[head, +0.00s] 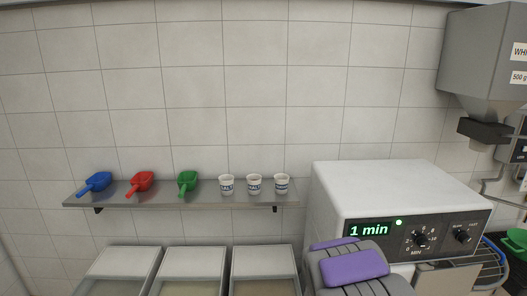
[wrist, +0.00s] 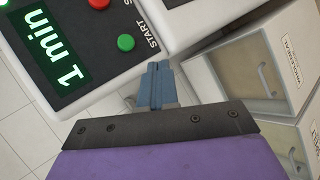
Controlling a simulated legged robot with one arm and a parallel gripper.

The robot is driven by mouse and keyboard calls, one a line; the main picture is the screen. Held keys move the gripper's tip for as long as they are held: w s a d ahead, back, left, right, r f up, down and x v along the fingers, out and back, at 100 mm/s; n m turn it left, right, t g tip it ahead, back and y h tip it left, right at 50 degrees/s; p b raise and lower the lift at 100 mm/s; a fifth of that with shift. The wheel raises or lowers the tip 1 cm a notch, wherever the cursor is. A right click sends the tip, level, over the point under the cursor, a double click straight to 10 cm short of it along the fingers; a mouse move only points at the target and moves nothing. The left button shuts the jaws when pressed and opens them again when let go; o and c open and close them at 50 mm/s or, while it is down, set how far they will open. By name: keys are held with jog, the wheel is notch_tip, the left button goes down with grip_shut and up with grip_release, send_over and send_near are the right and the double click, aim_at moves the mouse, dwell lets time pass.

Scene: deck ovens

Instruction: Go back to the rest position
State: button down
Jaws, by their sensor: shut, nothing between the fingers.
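My gripper (wrist: 157,86) shows in the wrist view with its two blue-grey fingers pressed together, shut and empty. It is above the floor, between a control panel at the left and the bins at the right, and no object is at its fingertips. In the head view, purple and grey parts of my arm show at the bottom, in front of the white machine; the fingertips are hidden there.
The white machine (head: 400,188) has a display reading "1 min". A shelf (head: 150,198) holds blue (head: 95,184), red (head: 140,184) and green (head: 187,183) scoops and three cups (head: 254,184). Bins (head: 195,262) stand below. A grey hopper (head: 485,60) hangs at right.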

jog(key=s+a+r+m+g+y+b, duration=0.1)
jog(key=s+a+r+m+g+y, duration=0.2)
jog(key=s+a, duration=0.5)
jog(key=s+a+r+m+g+y+b, duration=0.1)
jog(key=s+a+r+m+g+y, duration=0.2)
jog(key=s, duration=0.9)
jog(key=s+r+m+g+b, duration=0.1)
jog(key=s+r+m+g, duration=0.2)
jog(key=s, duration=2.2)
jog(key=shift+s+m+g+h+b, duration=0.15)
jog(key=shift+m+g+h+b, duration=0.25)
jog(key=shift+m+g, duration=0.75)
jog(key=shift+r, duration=0.1)
